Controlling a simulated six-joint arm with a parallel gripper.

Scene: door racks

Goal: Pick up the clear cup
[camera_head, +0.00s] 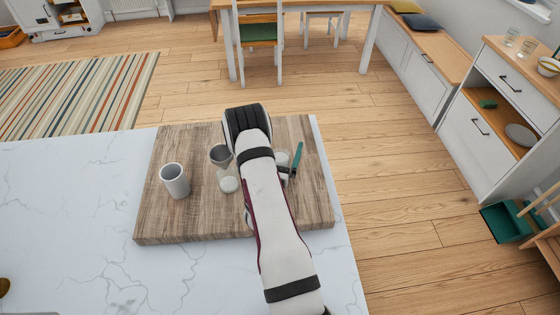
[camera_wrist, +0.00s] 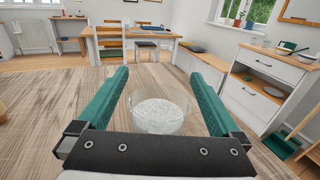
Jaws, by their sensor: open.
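The clear cup (camera_wrist: 160,117) has whitish, speckled contents or base and stands between the two teal fingers of my gripper (camera_wrist: 159,74) in the wrist view. A gap shows on each side of it, so the fingers are open and not closed on it. In the head view, a pale part of what looks like this cup (camera_head: 282,159) shows beside my arm, near one teal finger. My arm hides the rest of it and the other finger.
A wooden board (camera_head: 205,222) lies on the white marble counter (camera_head: 70,215). A white cup (camera_head: 175,181) stands on its left. A greyish cup (camera_head: 219,156) and a pale round piece (camera_head: 229,184) are left of my arm; I cannot tell whether they are one object. The board's front left is clear.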

